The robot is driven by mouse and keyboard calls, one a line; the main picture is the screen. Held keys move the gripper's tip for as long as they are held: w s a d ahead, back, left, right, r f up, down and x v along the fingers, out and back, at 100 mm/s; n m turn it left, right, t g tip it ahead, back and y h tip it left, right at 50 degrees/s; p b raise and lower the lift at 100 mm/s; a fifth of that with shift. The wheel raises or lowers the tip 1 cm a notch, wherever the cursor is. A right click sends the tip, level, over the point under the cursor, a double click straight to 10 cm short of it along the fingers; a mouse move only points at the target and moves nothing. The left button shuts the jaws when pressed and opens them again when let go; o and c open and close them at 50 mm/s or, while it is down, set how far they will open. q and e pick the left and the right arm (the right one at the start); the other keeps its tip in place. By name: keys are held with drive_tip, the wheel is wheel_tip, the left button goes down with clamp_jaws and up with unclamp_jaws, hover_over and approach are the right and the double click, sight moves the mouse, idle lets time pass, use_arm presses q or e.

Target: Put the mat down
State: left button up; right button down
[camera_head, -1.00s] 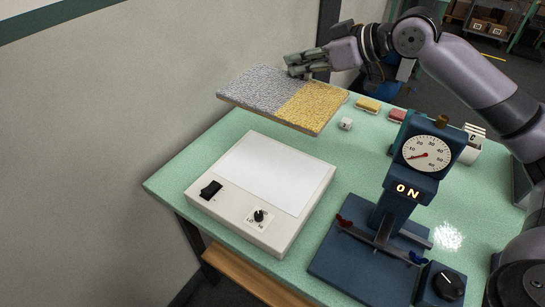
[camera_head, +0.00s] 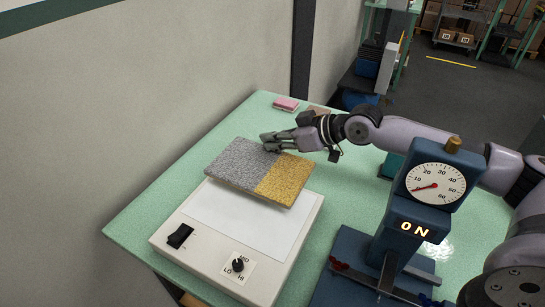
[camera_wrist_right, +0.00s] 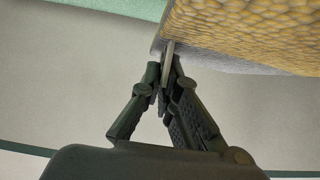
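The mat (camera_head: 233,162) is a flat tufted square, grey on its left half and yellow on its right half. It appears over the far part of a white light box (camera_head: 165,243); a small gap may lie between them, and I cannot tell if they touch. My right gripper (camera_head: 272,143) is shut on the mat's far edge. In the right wrist view the gripper (camera_wrist_right: 168,75) pinches the thin edge beside the yellow tufts of the mat (camera_wrist_right: 245,32). My left gripper is not in view.
A blue stand with a round dial (camera_head: 436,184) and a lit ON sign stands to the right. The light box has a black switch (camera_head: 180,235) and a knob (camera_head: 238,264). A pink block (camera_head: 286,103) lies at the green table's (camera_head: 140,212) far end. A wall runs along the left.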

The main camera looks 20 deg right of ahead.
sight(273, 158)
drive_tip(key=shift+f, duration=0.8)
wheel_tip(273, 158, down, 4)
drive_tip(key=shift+r, duration=0.25)
drive_tip(key=shift+f, duration=0.3)
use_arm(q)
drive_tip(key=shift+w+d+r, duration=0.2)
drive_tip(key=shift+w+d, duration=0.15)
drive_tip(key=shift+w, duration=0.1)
use_arm(e)
drive_tip(key=shift+f, duration=0.15)
drive_tip(key=c, duration=2.3)
unclamp_jaws()
drive_tip(key=o, duration=0.5)
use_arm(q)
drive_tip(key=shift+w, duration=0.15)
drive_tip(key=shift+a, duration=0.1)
